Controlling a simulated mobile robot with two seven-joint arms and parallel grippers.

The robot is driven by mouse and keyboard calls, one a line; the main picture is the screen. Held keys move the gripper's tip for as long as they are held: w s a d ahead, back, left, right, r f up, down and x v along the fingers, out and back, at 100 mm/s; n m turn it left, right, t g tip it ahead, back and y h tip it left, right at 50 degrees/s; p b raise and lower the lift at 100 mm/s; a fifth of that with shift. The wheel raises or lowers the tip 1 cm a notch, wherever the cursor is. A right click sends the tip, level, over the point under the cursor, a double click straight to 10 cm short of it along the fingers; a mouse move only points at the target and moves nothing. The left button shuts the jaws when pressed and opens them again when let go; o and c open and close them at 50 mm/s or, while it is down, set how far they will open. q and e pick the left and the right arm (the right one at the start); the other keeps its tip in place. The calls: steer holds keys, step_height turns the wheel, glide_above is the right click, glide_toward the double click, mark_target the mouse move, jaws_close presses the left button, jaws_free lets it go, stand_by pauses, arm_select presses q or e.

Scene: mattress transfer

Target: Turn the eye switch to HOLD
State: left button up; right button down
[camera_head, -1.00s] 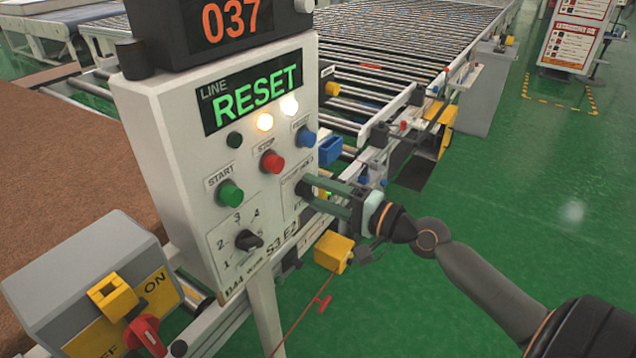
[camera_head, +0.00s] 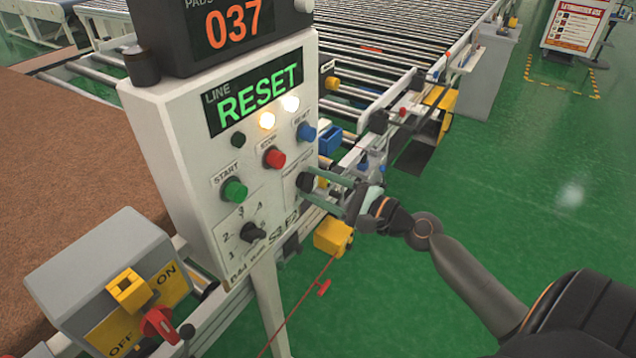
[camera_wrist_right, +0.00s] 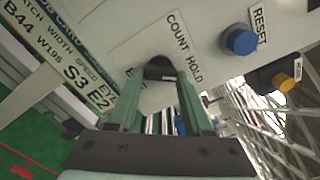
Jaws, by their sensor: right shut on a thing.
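The eye switch (camera_wrist_right: 160,68) is a dark knob on a white label plate with the words COUNT and HOLD, low on the right of the panel face. In the head view the eye switch (camera_head: 306,181) is partly hidden by my fingers. My right gripper (camera_head: 318,180) reaches in from the right. Its green fingers (camera_wrist_right: 158,85) are shut on the knob in the wrist view. Which word the knob points at cannot be told. The control panel (camera_head: 180,150) shows LINE RESET in green letters. My left gripper is not in view.
The panel also carries a blue RESET button (camera_head: 306,132), a red STOP button (camera_head: 274,157), a green START button (camera_head: 234,190) and a black selector (camera_head: 253,232). A grey box with a red handle (camera_head: 158,323) stands lower left. Green floor (camera_head: 540,200) lies clear at right.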

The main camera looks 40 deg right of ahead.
stand_by(0.4)
steer(key=shift+c, duration=1.6)
jaws_free()
steer(key=b+v, duration=0.4)
steer(key=v, duration=0.8)
steer(key=shift+s, duration=0.25)
steer(key=shift+d, duration=0.1)
